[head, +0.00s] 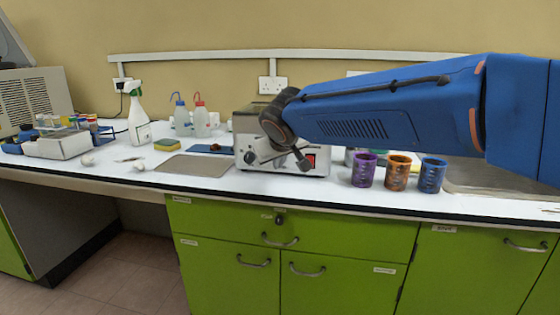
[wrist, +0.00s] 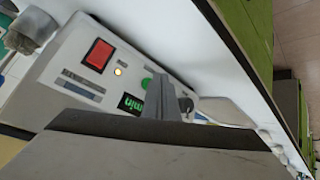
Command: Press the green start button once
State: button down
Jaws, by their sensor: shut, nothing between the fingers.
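The white analysis machine (head: 318,168) stands on the bench, partly covered by my arm in the head view. Its front panel (wrist: 75,78) fills much of the wrist view, with a red switch (wrist: 98,54), a small lit amber lamp (wrist: 118,71) and a green-lit display (wrist: 131,103). The green start button (wrist: 147,83) shows as a small green patch, partly hidden by my fingers. My gripper (wrist: 164,82) is shut and empty, its tips right at the button in the picture. I cannot tell whether they touch it. In the head view my gripper (head: 303,164) is in front of the panel.
Purple (head: 363,170), orange (head: 397,172) and blue (head: 431,175) cups stand right of the machine. A grey mat (head: 195,166) lies to the left, with a sponge (head: 167,144) behind it. A dark knob (wrist: 187,104) is beside my fingers.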

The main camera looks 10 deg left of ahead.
jog(key=shift+w, duration=0.15)
dwell(0.4)
jog(key=shift+w, duration=0.3)
jog(key=shift+w, duration=0.35)
dwell(0.8)
jog(key=shift+s, duration=0.8)
jog(key=shift+s, duration=0.1)
jog(key=shift+s+a, duration=0.2)
jog(key=shift+s, duration=2.2)
